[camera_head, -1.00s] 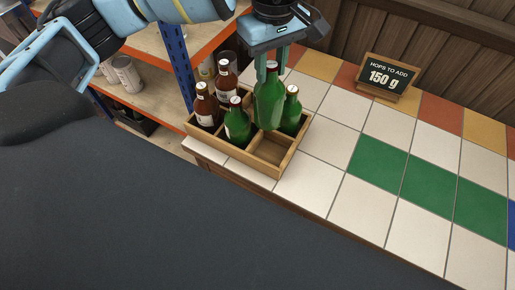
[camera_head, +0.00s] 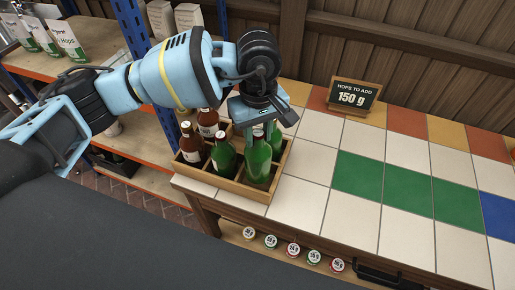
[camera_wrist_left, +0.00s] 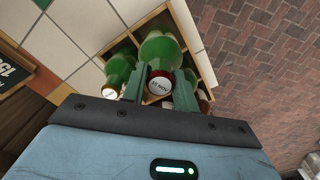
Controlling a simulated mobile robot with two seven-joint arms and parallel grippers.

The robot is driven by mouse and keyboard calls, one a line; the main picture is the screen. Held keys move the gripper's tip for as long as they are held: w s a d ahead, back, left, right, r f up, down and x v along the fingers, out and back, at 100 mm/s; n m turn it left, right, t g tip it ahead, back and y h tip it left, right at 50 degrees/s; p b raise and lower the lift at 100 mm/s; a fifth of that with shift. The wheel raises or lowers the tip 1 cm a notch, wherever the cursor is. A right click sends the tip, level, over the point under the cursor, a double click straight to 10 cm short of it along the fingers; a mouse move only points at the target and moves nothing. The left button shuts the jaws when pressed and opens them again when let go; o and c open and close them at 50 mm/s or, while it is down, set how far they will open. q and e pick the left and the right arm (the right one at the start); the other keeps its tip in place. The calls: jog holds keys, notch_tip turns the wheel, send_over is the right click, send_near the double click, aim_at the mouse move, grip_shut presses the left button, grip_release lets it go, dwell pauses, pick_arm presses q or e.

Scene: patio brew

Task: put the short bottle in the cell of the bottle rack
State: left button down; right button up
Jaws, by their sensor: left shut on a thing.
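The wooden bottle rack (camera_head: 215,181) stands at the left end of the tiled counter. My left gripper (camera_head: 258,136) is shut on the neck of a green bottle (camera_head: 258,166), upright over the rack's front right cell. The bottle's lower end overlaps that cell; I cannot tell whether it touches the cell floor. Another green bottle (camera_head: 224,158) and brown bottles (camera_head: 191,146) fill other cells. My right gripper is not in view.
A price-style sign reading 150 g (camera_head: 354,95) stands at the counter's back. The counter tiles (camera_head: 305,160) right of the rack are clear. Shelves with bags (camera_head: 62,40) are at the left. Several round caps (camera_head: 293,249) show along the counter's front.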

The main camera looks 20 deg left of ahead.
aim_at(258, 146)
pick_arm(q)
jog(key=shift+f, duration=2.15)
jog(key=shift+f, duration=0.2)
jog(key=c, duration=1.1)
grip_release()
notch_tip(258, 146, up, 12)
jog(key=shift+r, duration=0.15)
